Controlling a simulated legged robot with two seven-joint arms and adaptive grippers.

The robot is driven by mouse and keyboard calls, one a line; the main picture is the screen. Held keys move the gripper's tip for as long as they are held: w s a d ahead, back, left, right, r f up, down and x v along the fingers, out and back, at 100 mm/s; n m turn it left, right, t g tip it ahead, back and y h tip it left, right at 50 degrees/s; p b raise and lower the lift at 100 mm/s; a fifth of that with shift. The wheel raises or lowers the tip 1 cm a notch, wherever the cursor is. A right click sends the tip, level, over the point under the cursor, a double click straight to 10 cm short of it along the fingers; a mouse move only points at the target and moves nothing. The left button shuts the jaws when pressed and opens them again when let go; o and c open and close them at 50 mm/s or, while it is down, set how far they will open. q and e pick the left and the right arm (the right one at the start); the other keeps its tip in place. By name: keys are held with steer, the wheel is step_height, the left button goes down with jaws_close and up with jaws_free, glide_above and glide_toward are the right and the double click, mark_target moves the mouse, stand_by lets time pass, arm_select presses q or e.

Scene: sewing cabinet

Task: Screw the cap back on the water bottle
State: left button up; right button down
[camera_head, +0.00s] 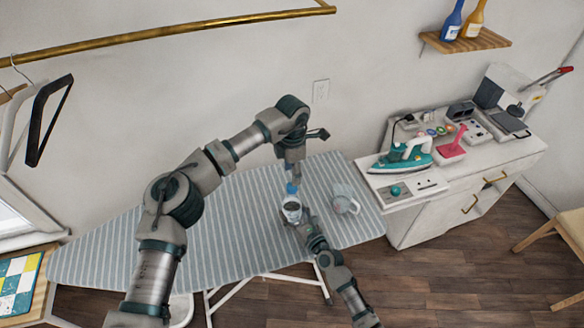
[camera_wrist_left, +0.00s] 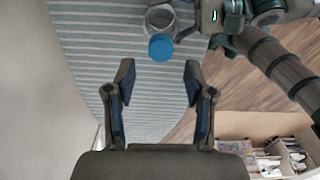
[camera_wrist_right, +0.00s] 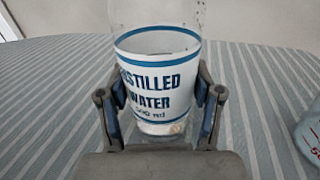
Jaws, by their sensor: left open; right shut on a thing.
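The water bottle (camera_head: 292,212) is clear with a white label reading "DISTILLED WATER", and stands upright on the striped ironing board (camera_head: 225,225). The label fills the right wrist view (camera_wrist_right: 158,85). The blue cap (camera_head: 291,188) sits at the bottle's top, and also shows in the left wrist view (camera_wrist_left: 161,47); how tightly it sits cannot be told. My left gripper (camera_head: 291,173) points down just above the cap, open and empty, the cap beyond its fingertips. My right gripper (camera_wrist_right: 158,100) is shut around the bottle's body, a finger on each side.
A clear jug with red markings (camera_head: 345,200) stands right of the bottle. A white cabinet (camera_head: 450,185) with a teal iron (camera_head: 404,157) and a pink item (camera_head: 452,142) is further right. The board's left part is clear.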

arm_select(q)
steer(key=n, duration=0.2)
steer(key=r+n, duration=0.1)
steer(key=n, duration=0.1)
steer(key=shift+r, duration=0.2)
steer(key=n, duration=0.2)
steer(key=r+n, duration=0.1)
steer(key=n, duration=0.1)
steer(key=shift+f, duration=4)
steer(key=shift+c, duration=0.3)
jaws_close()
